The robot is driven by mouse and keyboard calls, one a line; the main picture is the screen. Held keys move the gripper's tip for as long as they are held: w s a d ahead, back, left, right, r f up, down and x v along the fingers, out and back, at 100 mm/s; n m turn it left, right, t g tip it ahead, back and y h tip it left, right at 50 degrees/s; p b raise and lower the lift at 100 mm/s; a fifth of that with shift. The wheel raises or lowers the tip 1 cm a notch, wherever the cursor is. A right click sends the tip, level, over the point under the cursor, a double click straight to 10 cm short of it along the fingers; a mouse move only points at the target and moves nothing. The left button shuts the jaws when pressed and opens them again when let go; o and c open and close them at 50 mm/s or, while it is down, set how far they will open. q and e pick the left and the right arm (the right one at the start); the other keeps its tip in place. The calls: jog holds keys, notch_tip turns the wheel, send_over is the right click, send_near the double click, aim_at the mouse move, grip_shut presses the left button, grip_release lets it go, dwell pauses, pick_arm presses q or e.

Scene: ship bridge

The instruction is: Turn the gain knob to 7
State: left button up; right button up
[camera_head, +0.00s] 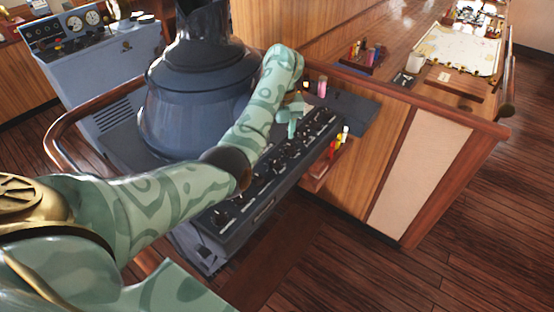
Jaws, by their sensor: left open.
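A long dark control panel (262,198) with a row of small black knobs slopes across the middle of the view. The knob labels are too small to read, so I cannot tell which knob is the gain knob or where it points. My left arm reaches in from the left and covers part of the panel's far side. My left gripper (291,122) is pale green, open, and over or beside the upper right part of the panel. I cannot tell whether it touches a knob. My right gripper is not in view.
A large dark rounded pedestal (195,105) stands behind the panel. A curved wooden rail (62,125) runs at the left. A wooden counter (385,150) with a chart (458,50) and a white mug (416,61) is at the right. Small coloured items (339,139) sit beside the panel's right end.

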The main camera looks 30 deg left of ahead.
aim_at(276, 159)
pick_arm(q)
jog(key=f+b, duration=0.1)
jog(key=f, duration=0.5)
jog(key=a+f+b, duration=0.1)
jog(key=f, duration=0.3)
jog(key=shift+s+b, duration=0.1)
jog(key=shift+b, duration=0.25)
jog(key=shift+f, duration=0.6)
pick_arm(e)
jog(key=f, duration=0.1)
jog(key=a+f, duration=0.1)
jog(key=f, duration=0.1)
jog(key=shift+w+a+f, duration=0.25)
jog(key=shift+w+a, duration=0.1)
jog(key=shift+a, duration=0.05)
pick_arm(q)
jog(key=shift+r, duration=0.1)
jog(key=c, duration=1)
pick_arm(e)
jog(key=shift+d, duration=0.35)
